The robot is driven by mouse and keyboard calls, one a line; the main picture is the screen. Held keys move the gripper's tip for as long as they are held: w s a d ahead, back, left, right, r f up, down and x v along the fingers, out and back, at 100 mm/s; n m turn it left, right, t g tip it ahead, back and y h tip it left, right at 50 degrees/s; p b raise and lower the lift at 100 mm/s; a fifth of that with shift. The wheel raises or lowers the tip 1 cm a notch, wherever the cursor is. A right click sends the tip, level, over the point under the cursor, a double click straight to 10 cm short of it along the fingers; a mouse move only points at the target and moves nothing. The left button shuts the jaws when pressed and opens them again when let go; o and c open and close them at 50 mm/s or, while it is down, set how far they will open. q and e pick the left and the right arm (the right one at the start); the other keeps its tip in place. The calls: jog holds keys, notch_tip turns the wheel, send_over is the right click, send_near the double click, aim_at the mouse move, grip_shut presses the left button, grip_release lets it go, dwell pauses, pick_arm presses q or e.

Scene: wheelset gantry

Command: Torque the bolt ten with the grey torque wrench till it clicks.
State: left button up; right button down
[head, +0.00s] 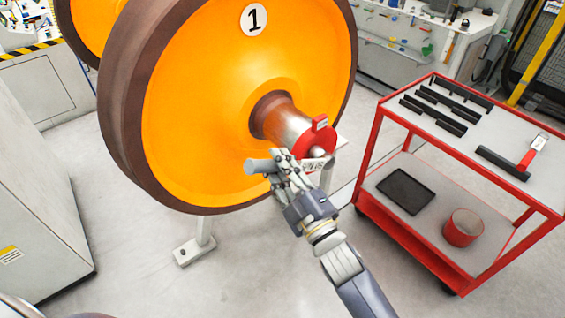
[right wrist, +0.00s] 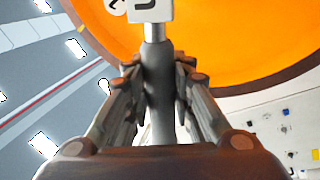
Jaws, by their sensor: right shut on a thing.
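My right gripper (head: 284,172) is shut around the grey torque wrench (head: 261,166), in front of the orange wheel's axle end. The wrench's thick grey end sticks out to the left of the fingers. A white lettered plate (head: 314,164) shows just right of the fingers, below the red axle-end cap (head: 309,143). In the right wrist view the grey shaft (right wrist: 158,85) runs between the fingers (right wrist: 158,100) up to a white marked block (right wrist: 150,9). Bolt ten cannot be made out, and whether the wrench touches a bolt cannot be told. My left gripper is out of view.
The large orange wheel (head: 200,110) with a "1" disc fills the middle. A red cart (head: 372,150) stands at right with black bars, a red-tagged tool (head: 533,152), a dark tray (head: 405,191) and a red tin (head: 463,228). A grey cabinet (head: 40,190) stands left.

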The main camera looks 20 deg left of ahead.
jog(key=shift+w+a+r, duration=0.1)
jog(key=shift+r, duration=0.1)
dwell(0.3)
jog(key=r+p, duration=0.1)
jog(key=w+r+m+p, duration=0.1)
jog(key=d+r+m+p, duration=0.1)
jog(key=p, duration=0.1)
jog(key=shift+w+h, duration=0.2)
jog(key=shift+h, duration=0.1)
jog(key=shift+w+d+r+m, duration=0.15)
jog(key=shift+w+r+m, duration=0.05)
jog(key=shift+m, duration=0.3)
jog(key=shift+d+t, duration=0.1)
jog(key=shift+t, duration=0.2)
jog(key=shift+f, duration=0.1)
